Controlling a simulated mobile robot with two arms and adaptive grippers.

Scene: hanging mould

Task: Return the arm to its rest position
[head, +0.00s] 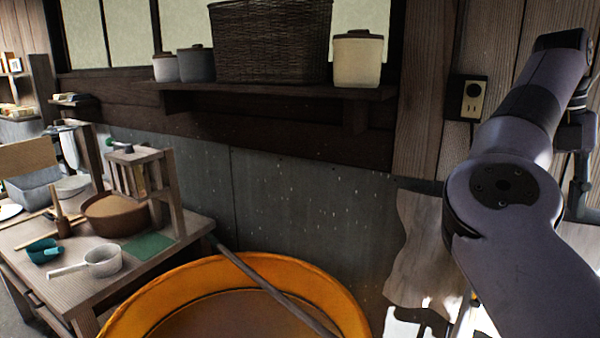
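My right arm fills the right side of the head view. Its dark links rise from the bottom edge, bend at a large round joint, and run up to the upper right. The dark end of this arm, with the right gripper (580,195), hangs down by the right edge, partly behind the arm and small. I cannot make out whether its fingers are apart, and I see nothing clearly held in it. My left arm and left gripper are not in view.
An orange tub (130,312) with a pole (265,284) across it stands at the bottom centre. A wooden table (35,238) with bowls and a white pan (103,261) is at left. A wall shelf (290,91) carries a basket (270,40) and jars. An outlet (472,100) is near my arm.

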